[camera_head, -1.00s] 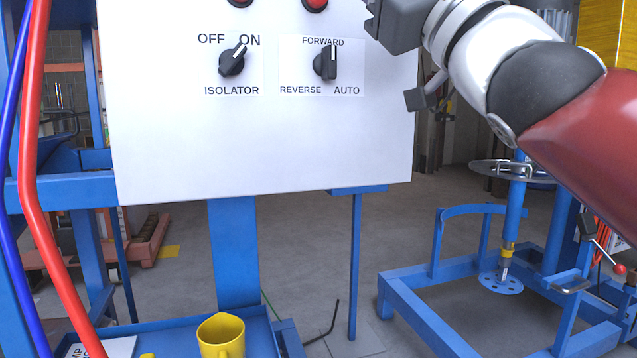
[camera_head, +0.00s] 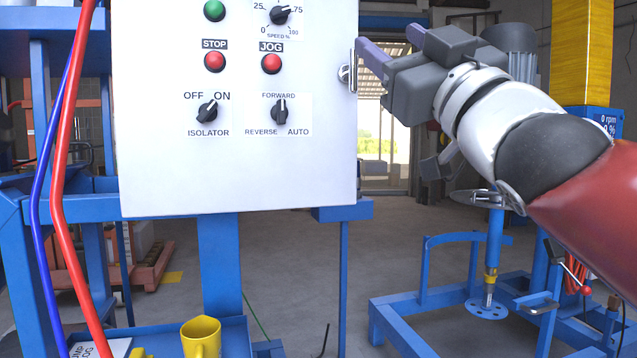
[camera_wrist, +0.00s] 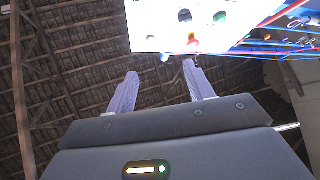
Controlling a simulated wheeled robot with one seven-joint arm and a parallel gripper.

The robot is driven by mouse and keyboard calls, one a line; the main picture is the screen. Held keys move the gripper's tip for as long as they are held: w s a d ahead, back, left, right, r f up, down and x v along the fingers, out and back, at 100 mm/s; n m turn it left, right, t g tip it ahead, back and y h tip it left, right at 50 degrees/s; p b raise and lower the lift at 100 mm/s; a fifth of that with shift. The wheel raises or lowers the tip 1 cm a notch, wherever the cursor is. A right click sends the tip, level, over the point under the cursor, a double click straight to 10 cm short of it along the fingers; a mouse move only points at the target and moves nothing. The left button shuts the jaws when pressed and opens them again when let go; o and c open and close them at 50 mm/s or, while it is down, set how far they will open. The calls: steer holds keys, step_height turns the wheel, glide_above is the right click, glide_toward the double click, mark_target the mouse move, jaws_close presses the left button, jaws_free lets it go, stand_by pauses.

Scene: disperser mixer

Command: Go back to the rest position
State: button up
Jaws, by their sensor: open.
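My gripper (camera_head: 374,57) is at the upper right of the head view, beside the right edge of the white control panel (camera_head: 165,170). Its two fingers are apart and nothing is between them. The wrist view shows both fingers of my gripper (camera_wrist: 158,90) spread and empty, below the panel (camera_wrist: 155,30). On the panel, the isolator knob (camera_head: 208,111) points toward ON and the direction knob (camera_head: 281,111) points up at FORWARD. I cannot tell whether the fingers touch the panel's side.
A red stop button (camera_head: 214,61), a jog button (camera_head: 271,63) and a speed dial (camera_head: 280,14) are on the panel. A yellow mug (camera_head: 200,338) stands on a blue shelf below. The blue mixer frame (camera_head: 410,312) stands at lower right. Roof beams show in the wrist view.

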steer(key=w+d+f+m+g+h, duration=0.1)
steer(key=d+f+m+g+h, duration=0.2)
steer(key=f, duration=0.6)
steer(key=w+d+f+m+g+h, duration=0.1)
steer(key=d+f+m+h, duration=0.3)
steer(key=f, duration=0.6)
steer(key=w+f+m+g+h, duration=0.1)
steer(key=f+m+g+h, duration=0.1)
steer(key=f+h, duration=0.5)
steer(key=s+f+g+y, duration=0.1)
steer(key=s+f+g, duration=0.4)
steer(key=f, duration=0.9)
steer(key=s+f+m+g+y, duration=0.1)
steer(key=s+f+g, duration=0.4)
steer(key=s+f, duration=0.4)
step_height(320, 180, down, 5)
steer(key=shift+a+f+g, duration=0.1)
steer(key=shift+a+g, duration=0.1)
steer(key=shift+g, duration=0.1)
